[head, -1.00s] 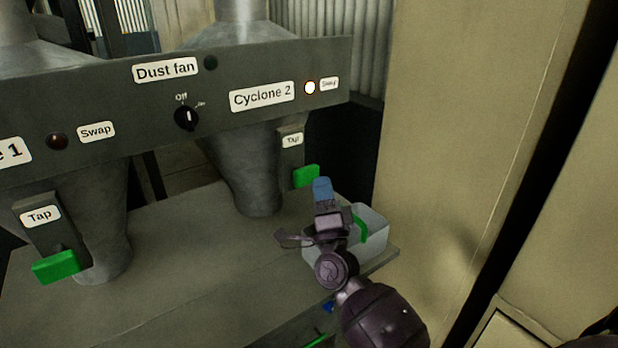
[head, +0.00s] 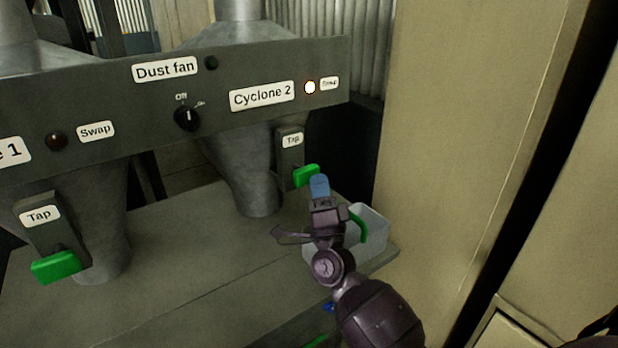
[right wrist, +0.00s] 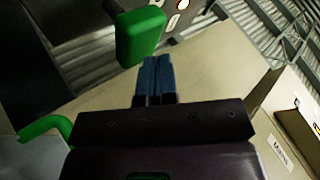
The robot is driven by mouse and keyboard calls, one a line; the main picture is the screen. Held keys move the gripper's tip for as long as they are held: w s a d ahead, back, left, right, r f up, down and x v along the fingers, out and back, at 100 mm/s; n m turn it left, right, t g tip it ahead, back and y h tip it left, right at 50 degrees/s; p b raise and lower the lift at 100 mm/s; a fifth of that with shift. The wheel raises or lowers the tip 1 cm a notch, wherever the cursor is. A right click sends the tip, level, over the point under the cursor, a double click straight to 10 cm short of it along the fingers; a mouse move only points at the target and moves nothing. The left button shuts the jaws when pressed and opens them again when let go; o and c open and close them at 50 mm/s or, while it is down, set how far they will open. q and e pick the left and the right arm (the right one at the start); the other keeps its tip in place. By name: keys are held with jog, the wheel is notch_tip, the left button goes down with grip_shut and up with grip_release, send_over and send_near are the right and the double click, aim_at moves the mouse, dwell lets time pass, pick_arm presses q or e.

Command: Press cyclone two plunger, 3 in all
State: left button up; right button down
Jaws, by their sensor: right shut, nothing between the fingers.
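The cyclone two plunger is a green block (head: 306,175) under the "Tap" plate (head: 291,141), right of the second grey cone (head: 247,170). It also shows in the right wrist view (right wrist: 141,36), just beyond my fingertips. My right gripper (head: 319,183) is shut and empty, its blue fingers side by side. Its tips are at the lower right of the green block in the head view; I cannot tell whether they touch. The fingers also show in the right wrist view (right wrist: 155,66). My left gripper is not in view.
A beige wall panel (head: 460,130) rises at the right. Another green tap block (head: 56,267) is at the left. The Cyclone 2 lamp (head: 310,87) is lit.

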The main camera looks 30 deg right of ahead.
jog(key=shift+w+y, duration=0.3)
jog(key=shift+w, duration=0.75)
dwell(1.1)
jog(key=shift+s, duration=1.55)
jog(key=s, duration=0.1)
jog(key=s+p, duration=0.1)
jog(key=s, duration=0.3)
jog(key=shift+d+p, duration=0.25)
jog(key=shift+p, duration=0.1)
dwell(2.2)
